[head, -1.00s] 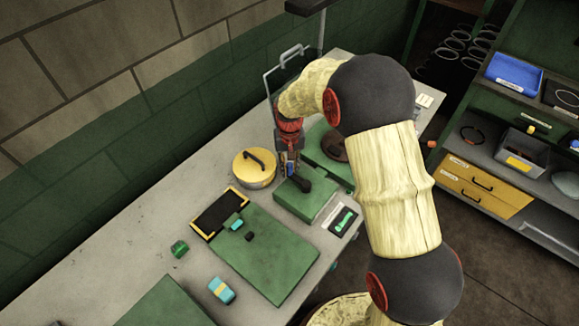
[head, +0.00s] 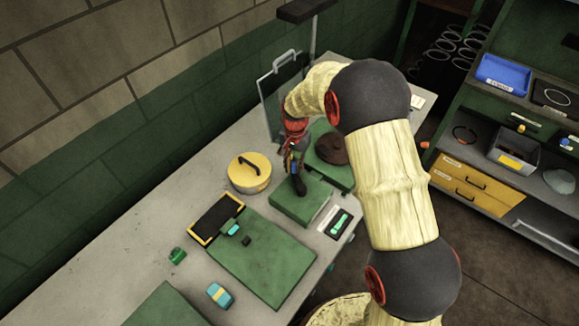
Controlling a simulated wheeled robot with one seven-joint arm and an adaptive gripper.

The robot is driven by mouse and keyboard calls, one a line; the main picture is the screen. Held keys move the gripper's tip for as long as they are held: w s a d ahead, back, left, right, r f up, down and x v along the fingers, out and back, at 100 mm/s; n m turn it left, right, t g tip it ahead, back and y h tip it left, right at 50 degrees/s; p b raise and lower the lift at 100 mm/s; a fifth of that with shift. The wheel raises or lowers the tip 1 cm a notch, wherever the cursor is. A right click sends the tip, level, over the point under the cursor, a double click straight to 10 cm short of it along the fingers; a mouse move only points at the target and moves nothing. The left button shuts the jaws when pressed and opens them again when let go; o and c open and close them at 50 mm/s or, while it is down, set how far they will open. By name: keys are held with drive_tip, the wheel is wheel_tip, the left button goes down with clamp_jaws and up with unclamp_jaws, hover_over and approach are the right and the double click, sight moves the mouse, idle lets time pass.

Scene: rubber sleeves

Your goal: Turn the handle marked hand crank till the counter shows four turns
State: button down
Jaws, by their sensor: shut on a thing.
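The hand crank is a black handle (head: 299,185) on top of a green box (head: 292,205) on the grey bench, in the middle of the head view. My gripper (head: 294,172) points down and is shut on the crank handle. Its fingers and wrist hide part of the handle. A small panel with a green mark (head: 339,223) lies just right of the box. No turn count can be read in this view.
A yellow round pot with a lid (head: 248,178) stands left of the box. A green block with a dark round part (head: 332,150) is behind it. A clear panel with a handle (head: 278,90) stands at the back. A green mat (head: 262,255) lies in front.

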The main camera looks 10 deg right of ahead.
drive_tip(key=d+m, duration=0.2)
drive_tip(key=shift+w+r+m, duration=0.1)
drive_tip(key=shift+w+m, duration=0.05)
drive_tip(key=shift+m, duration=0.25)
drive_tip(key=d+m, duration=0.1)
drive_tip(key=m, duration=0.1)
drive_tip(key=shift+d+m+p, duration=0.35)
drive_tip(key=shift+m, duration=0.05)
drive_tip(key=d+m, duration=0.1)
drive_tip(key=s+m, duration=0.1)
drive_tip(key=m, duration=0.1)
drive_tip(key=d+m, duration=0.1)
drive_tip(key=shift+s+d, duration=0.3)
drive_tip(key=m, duration=0.1)
drive_tip(key=s+d+m, duration=0.1)
drive_tip(key=m, duration=0.2)
drive_tip(key=shift+s+d+p, duration=0.3)
drive_tip(key=shift+s+p, duration=0.05)
drive_tip(key=shift+p, duration=0.05)
drive_tip(key=shift+s+d+m, duration=0.25)
drive_tip(key=shift+s+m, duration=0.3)
drive_tip(key=shift+m, duration=0.35)
drive_tip(key=shift+s+d+m, duration=0.25)
drive_tip(key=shift+s+m, duration=0.3)
drive_tip(key=shift+m, duration=0.35)
drive_tip(key=c, duration=1.7)
unclamp_jaws()
drive_tip(key=shift+o, duration=0.4)
